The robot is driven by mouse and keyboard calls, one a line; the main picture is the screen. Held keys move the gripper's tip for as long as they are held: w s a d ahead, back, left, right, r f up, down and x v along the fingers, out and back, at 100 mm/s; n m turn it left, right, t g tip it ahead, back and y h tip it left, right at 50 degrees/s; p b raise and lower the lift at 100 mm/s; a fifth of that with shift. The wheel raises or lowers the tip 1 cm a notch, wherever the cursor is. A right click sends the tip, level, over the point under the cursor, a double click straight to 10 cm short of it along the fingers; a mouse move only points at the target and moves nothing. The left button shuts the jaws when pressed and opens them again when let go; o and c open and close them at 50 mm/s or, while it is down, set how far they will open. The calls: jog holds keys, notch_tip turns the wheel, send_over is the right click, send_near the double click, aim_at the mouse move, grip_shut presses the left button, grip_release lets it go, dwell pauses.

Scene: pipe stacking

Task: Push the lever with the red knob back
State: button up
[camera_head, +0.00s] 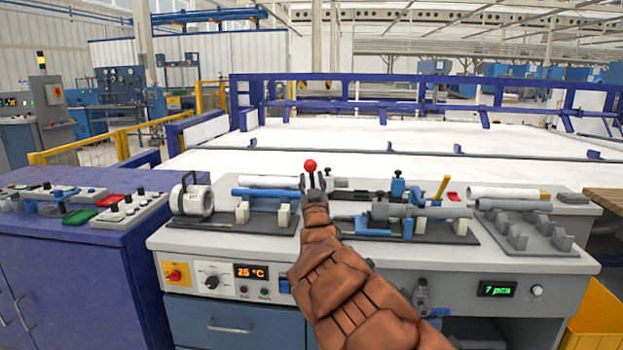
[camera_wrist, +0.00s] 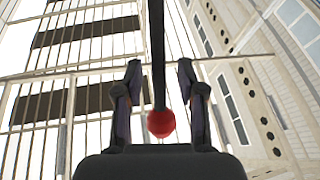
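The red knob (camera_head: 310,165) shows just above my gripper (camera_head: 314,184) in the head view, over the middle of the workbench. In the wrist view the red knob (camera_wrist: 161,124) sits between the two fingers of my gripper (camera_wrist: 159,70), low near the palm. The dark lever rod (camera_wrist: 156,50) runs from the knob up through the gap between the fingers. The fingers are apart, with visible gaps on both sides of the rod and knob. My arm and gripper hide the lever's lower part and base in the head view.
The grey workbench (camera_head: 215,240) holds a blue bar (camera_head: 262,192) on the left. Clamps and a grey pipe (camera_head: 430,211) lie on the right, with white pipes (camera_head: 505,193) beyond. A blue cabinet (camera_head: 70,265) stands at left. A large white railed bed (camera_head: 330,142) lies behind.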

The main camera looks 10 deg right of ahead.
jog(key=shift+w+d+r, duration=0.1)
jog(key=shift+w+r, duration=0.25)
jog(key=shift+w, duration=0.2)
grip_shut()
dwell(0.5)
